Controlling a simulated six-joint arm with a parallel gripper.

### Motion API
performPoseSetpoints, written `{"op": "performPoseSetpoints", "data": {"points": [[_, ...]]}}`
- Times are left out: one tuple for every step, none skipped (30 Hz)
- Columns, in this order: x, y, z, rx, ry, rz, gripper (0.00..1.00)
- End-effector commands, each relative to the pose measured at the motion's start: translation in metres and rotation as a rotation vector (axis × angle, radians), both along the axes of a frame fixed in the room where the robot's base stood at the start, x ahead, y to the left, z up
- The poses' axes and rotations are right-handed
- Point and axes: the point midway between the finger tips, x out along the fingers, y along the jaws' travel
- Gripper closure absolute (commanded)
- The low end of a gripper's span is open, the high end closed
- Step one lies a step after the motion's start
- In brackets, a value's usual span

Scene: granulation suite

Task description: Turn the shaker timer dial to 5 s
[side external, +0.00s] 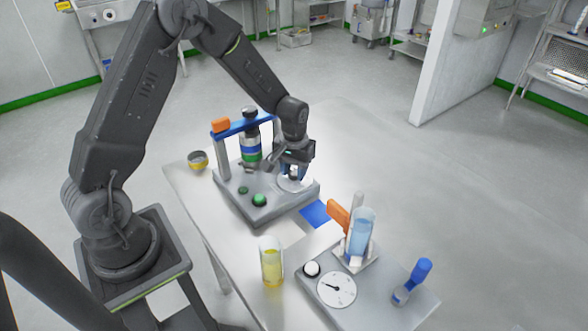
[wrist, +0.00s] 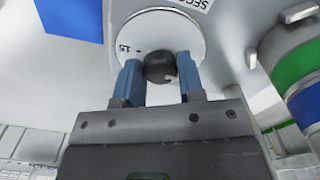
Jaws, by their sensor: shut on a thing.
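The shaker (side external: 237,184) is a grey box on the table. My gripper (side external: 293,171) is over the dial, pointing down. In the wrist view its blue fingers are shut on the dark knob (wrist: 160,66), one on each side. A small pale mark shows on the knob's edge near the right finger. The other numbers and the knob's setting cannot be read.
A bottle (side external: 250,148) with green and blue bands stands under the shaker's blue bar (side external: 232,127), close to my gripper. A green button (side external: 260,200) is at the front. A yellow-liquid beaker (side external: 272,263) and a second device (side external: 373,309) with a round gauge stand nearer.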

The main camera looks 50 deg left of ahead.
Motion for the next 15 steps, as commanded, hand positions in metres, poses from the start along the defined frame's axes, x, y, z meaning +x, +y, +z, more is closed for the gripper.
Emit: {"op": "performPoseSetpoints", "data": {"points": [[0.0001, 0.0002, 0.0003, 0.000, 0.000, 0.000, 0.88], [0.0001, 0.0002, 0.0003, 0.000, 0.000, 0.000, 0.88], [0.0001, 0.0002, 0.0003, 0.000, 0.000, -0.001, 0.88], [0.0001, 0.0002, 0.0003, 0.000, 0.000, -0.002, 0.88], [0.0001, 0.0002, 0.0004, 0.000, 0.000, -0.004, 0.88], [0.0001, 0.0002, 0.0004, 0.000, 0.000, -0.009, 0.88], [0.0001, 0.0003, 0.0004, 0.000, 0.000, -0.013, 0.88], [0.0001, 0.0003, 0.0004, 0.000, 0.000, -0.019, 0.88], [0.0001, 0.0003, 0.0004, 0.000, 0.000, -0.029, 0.88], [0.0001, 0.0003, 0.0004, 0.000, 0.000, -0.039, 0.88], [0.0001, 0.0003, 0.0004, 0.000, 0.000, -0.050, 0.88], [0.0001, 0.0003, 0.0004, 0.000, 0.000, -0.067, 0.88], [0.0001, 0.0003, 0.0004, 0.000, 0.000, -0.083, 0.88], [0.0002, 0.0003, 0.0005, 0.000, 0.000, -0.099, 0.88], [0.0001, 0.0003, 0.0005, 0.000, 0.000, -0.125, 0.88]]}}
